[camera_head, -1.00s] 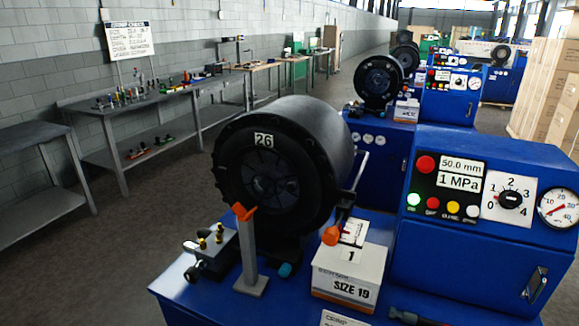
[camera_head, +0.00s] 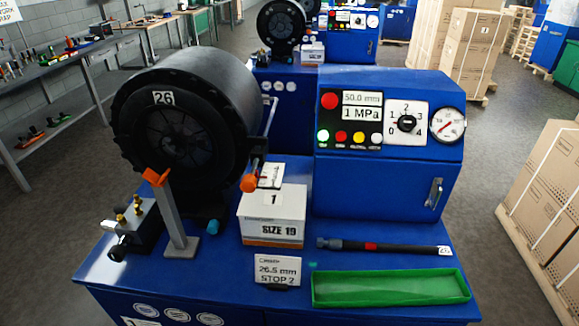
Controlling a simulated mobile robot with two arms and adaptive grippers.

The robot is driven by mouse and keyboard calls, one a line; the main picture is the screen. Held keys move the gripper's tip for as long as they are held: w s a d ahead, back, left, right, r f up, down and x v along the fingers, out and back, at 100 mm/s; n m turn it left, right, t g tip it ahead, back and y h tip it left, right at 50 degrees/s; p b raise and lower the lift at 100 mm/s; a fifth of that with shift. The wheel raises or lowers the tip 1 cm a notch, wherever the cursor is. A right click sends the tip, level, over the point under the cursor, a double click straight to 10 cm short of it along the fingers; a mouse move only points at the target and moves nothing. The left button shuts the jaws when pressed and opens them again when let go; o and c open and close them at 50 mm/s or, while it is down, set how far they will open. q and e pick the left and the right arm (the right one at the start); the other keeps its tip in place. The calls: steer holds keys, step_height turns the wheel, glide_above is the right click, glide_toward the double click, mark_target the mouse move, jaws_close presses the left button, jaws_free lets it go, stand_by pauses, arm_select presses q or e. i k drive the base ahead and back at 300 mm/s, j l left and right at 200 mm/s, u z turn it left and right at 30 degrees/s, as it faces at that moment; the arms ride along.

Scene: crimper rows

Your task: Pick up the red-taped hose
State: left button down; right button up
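A black hose (camera_head: 405,249) with a red tape band lies on the blue machine's bench top, at the lower right of the head view. It lies roughly level across the picture, with a dark grey metal fitting at its left end and a small white tag at its right end. It rests just behind a green tray (camera_head: 390,303) and in front of the blue control box (camera_head: 385,188). Neither of my grippers is in view.
The black crimper head marked 26 (camera_head: 165,97) stands at the left. A white SIZE 19 box (camera_head: 272,222) and a 26.5 mm STOP 2 card (camera_head: 278,270) stand left of the hose. Cartons (camera_head: 550,215) stand on the floor at right.

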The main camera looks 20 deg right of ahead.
mark_target(333, 244)
steer(key=k+l+u, duration=0.15)
steer(key=l, duration=0.3)
steer(key=l+u, duration=0.1)
steer(key=l, duration=0.3)
steer(key=k+l+u, duration=0.15)
steer(key=l, duration=0.25)
steer(key=k+l+u, duration=0.15)
steer(key=l, duration=0.25)
steer(key=k, duration=0.05)
